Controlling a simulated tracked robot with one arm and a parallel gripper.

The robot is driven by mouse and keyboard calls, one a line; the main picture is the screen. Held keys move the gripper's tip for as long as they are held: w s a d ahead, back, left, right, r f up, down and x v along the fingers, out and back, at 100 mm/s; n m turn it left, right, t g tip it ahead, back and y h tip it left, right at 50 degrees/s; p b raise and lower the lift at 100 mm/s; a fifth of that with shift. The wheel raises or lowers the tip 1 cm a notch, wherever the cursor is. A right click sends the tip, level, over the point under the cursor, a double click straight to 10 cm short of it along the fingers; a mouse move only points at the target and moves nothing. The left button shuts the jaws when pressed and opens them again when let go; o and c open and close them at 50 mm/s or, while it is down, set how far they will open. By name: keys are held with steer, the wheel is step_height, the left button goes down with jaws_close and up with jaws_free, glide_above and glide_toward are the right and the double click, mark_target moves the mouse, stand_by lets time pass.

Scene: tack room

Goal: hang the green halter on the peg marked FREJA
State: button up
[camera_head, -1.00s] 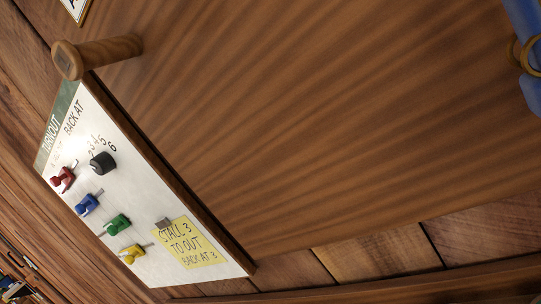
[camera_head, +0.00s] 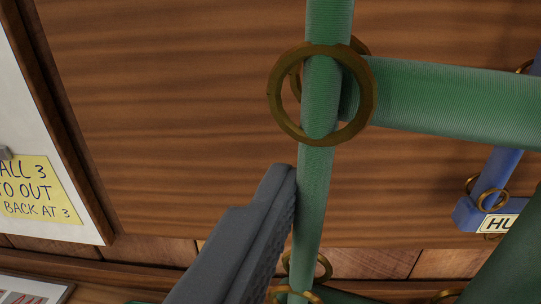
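The green halter (camera_head: 455,100) is close to the camera and fills much of the right half. One strap runs down the middle through a large brass ring (camera_head: 280,120), and a wide strap goes right. More brass rings show at the bottom. One dark grey finger of my gripper (camera_head: 245,240) reaches up from the bottom, its ridged pad against or just beside the left edge of the upright strap. I see no second finger, so I cannot tell whether the gripper grips the strap. No peg marked FREJA is in view.
A whiteboard (camera_head: 25,90) with a yellow note (camera_head: 38,190) is at the left. Bare wood panel (camera_head: 170,110) lies between.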

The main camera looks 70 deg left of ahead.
steer(key=w+a+f+b, duration=0.1)
steer(key=w+a+b, duration=0.2)
steer(key=a, duration=0.7)
steer(key=shift+w+f+b, duration=0.25)
steer(key=shift+w+b, duration=0.15)
steer(key=shift+w, duration=0.1)
stand_by(0.9)
steer(key=shift+a, duration=0.1)
stand_by(0.6)
steer(key=o, duration=1.2)
steer(key=shift+o, duration=0.2)
steer(key=shift+f, duration=0.1)
